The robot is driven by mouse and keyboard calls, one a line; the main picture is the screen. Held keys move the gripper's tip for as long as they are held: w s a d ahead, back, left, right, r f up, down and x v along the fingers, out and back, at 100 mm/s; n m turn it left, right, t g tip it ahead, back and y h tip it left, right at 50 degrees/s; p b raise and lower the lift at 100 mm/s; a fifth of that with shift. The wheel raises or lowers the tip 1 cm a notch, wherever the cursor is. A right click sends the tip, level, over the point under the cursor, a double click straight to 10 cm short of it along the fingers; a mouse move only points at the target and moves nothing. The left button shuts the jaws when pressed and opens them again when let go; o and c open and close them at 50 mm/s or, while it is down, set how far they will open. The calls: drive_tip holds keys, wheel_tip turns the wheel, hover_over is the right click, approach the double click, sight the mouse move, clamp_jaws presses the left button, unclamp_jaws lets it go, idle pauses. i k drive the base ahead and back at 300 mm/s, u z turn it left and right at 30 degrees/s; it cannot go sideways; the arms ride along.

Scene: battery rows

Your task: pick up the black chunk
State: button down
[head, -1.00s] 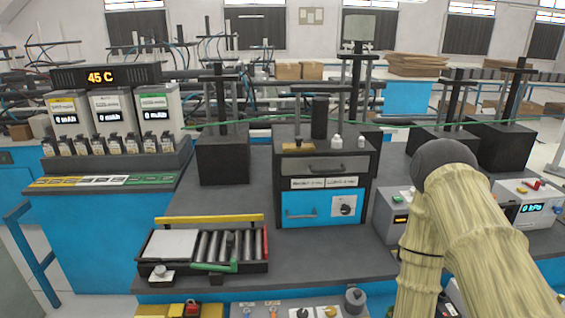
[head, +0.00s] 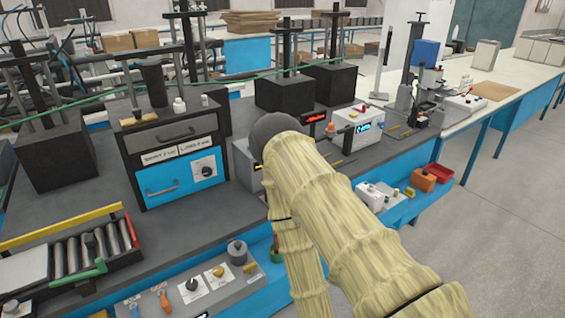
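I cannot tell which thing is the black chunk. Large black blocks with posts stand on the bench: one at the left (head: 57,160), one right of the drawer unit (head: 284,91) and one farther right (head: 333,82). A short black cylinder (head: 152,77) stands on top of the drawer unit. A small dark grey knobbed piece (head: 237,252) sits at the bench's front edge. My arm in its pale yellow sleeve rises from the lower right and hides part of the bench. My gripper is out of view.
The drawer unit (head: 172,135) has a blue lower drawer. A roller tray (head: 70,255) lies at the lower left. A white meter box (head: 358,128), an orange box (head: 422,180) and a red bin (head: 439,172) are to the right. The floor at the right (head: 500,240) is clear.

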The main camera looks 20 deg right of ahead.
sight(91, 240)
drive_tip(key=z, duration=1)
drive_tip(key=i, duration=0.2)
drive_tip(key=u, duration=1.65)
drive_tip(key=k, duration=0.5)
drive_tip(key=u, duration=0.85)
drive_tip(key=i, duration=0.75)
drive_tip(key=z, duration=0.65)
